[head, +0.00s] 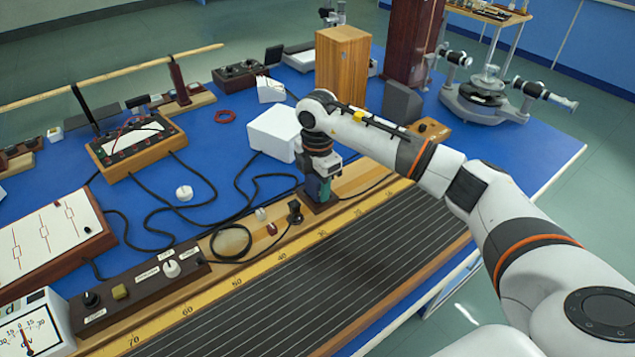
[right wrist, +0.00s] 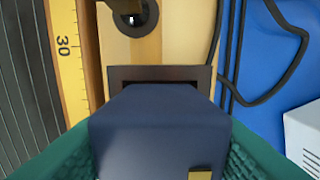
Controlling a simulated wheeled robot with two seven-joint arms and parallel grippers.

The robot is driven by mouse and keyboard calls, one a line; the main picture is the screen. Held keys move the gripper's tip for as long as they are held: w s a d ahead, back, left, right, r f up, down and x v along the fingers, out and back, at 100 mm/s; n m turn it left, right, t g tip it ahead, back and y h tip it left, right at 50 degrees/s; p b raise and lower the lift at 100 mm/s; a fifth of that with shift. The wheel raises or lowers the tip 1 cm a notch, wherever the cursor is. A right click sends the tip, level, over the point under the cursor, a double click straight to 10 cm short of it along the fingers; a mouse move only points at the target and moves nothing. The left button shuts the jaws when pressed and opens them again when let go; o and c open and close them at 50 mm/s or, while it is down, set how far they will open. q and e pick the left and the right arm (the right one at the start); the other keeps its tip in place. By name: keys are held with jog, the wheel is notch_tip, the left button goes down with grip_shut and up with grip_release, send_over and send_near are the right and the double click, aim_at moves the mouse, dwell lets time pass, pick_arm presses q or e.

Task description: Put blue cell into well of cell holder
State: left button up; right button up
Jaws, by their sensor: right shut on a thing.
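The blue cell (right wrist: 160,130) is a dark navy block with a small brass patch near its lower edge in the right wrist view. My right gripper (head: 320,188) is shut on it, with green finger pads on both sides, and points down. The cell holder (head: 322,206) is a dark, square-rimmed piece on the wooden strip, directly below the gripper. In the right wrist view its dark rim (right wrist: 118,76) shows past the cell's far end. The cell covers most of the well, so I cannot tell whether its bottom is inside. My left gripper is not in view.
A black round terminal (head: 295,211) stands just left of the holder. A scale with ruled wires (head: 310,275) runs along the bench front. A white box (head: 274,134) stands behind. Black cables (right wrist: 292,50) lie on the blue bench top close by.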

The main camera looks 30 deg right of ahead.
jog(key=shift+s+a+f, duration=0.1)
jog(key=shift+s+f, duration=0.15)
jog(key=shift+f, duration=0.35)
jog(key=o, duration=1.1)
jog(key=shift+w+f, duration=0.1)
jog(key=shift+f, duration=0.05)
jog(key=shift+o, duration=0.2)
jog(key=r, duration=0.4)
jog(key=r+b, duration=0.1)
jog(key=r, duration=0.8)
jog(key=shift+w+r, duration=0.3)
